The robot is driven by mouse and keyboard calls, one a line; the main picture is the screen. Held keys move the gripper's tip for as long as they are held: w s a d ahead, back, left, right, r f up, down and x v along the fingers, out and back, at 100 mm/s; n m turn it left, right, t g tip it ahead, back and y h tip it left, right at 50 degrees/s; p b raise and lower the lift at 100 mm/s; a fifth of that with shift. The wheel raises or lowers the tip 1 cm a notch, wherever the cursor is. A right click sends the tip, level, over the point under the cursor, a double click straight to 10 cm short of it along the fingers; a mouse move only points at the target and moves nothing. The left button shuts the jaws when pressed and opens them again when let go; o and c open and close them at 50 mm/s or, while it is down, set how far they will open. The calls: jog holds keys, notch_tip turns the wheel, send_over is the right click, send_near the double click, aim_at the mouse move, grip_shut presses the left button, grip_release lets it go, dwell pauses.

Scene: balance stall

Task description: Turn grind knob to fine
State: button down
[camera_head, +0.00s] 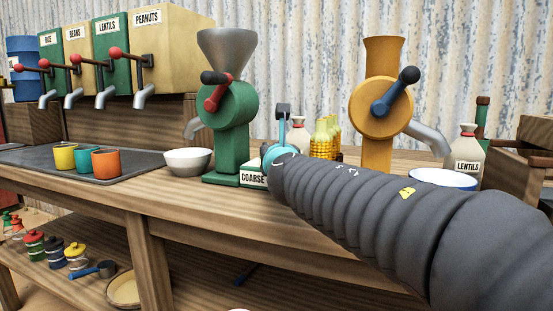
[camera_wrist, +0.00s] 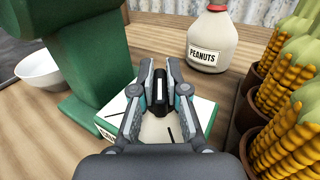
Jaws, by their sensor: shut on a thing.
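The grind knob (camera_wrist: 160,91) is a small dark upright piece between my fingertips in the wrist view. My gripper (camera_wrist: 159,84) is shut on it, above a pale-topped box with green edges (camera_wrist: 198,112). Dark marks show on the box top, but my fingers hide much of the dial. I cannot tell where the knob points. My gripper (camera_head: 283,112) shows there only in part. The green grinder (camera_head: 231,108) stands just left.
A white bowl (camera_head: 188,161) sits left of the green grinder. A peanuts bottle (camera_wrist: 212,40) and potted corn-like cobs (camera_wrist: 285,95) stand close right of my gripper. An orange grinder (camera_head: 383,122) stands farther right. Coloured cups (camera_head: 106,164) stand on the left tray.

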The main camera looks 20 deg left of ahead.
dwell(0.4)
jog(key=c, duration=1.2)
grip_release()
jog(key=v, duration=1.2)
